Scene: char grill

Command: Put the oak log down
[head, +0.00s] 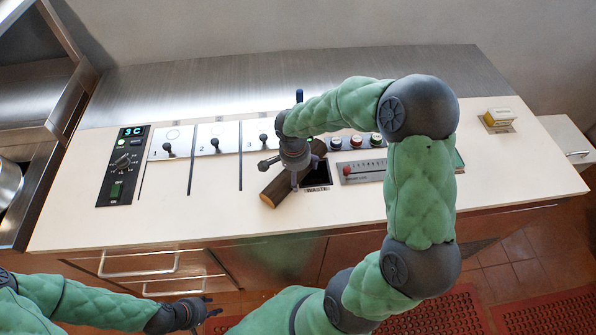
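The oak log (278,190) is a short brown piece with bark and a pale cut end. It lies slantwise at the middle of the counter, beside the dark opening marked WASTE (318,175). My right gripper (294,178) reaches down over the log, with its fingers around the log's middle, and appears shut on it. The hand hides part of the log. I cannot tell whether the log touches the counter. My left gripper (209,307) is low in front of the counter, away from the log, with its fingers apart and empty.
The cream counter (220,215) has a control panel (122,165) marked 3C, numbered slider slots, and several knobs at the back. A yellow and white box (498,117) stands at far right. The counter's front strip is clear.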

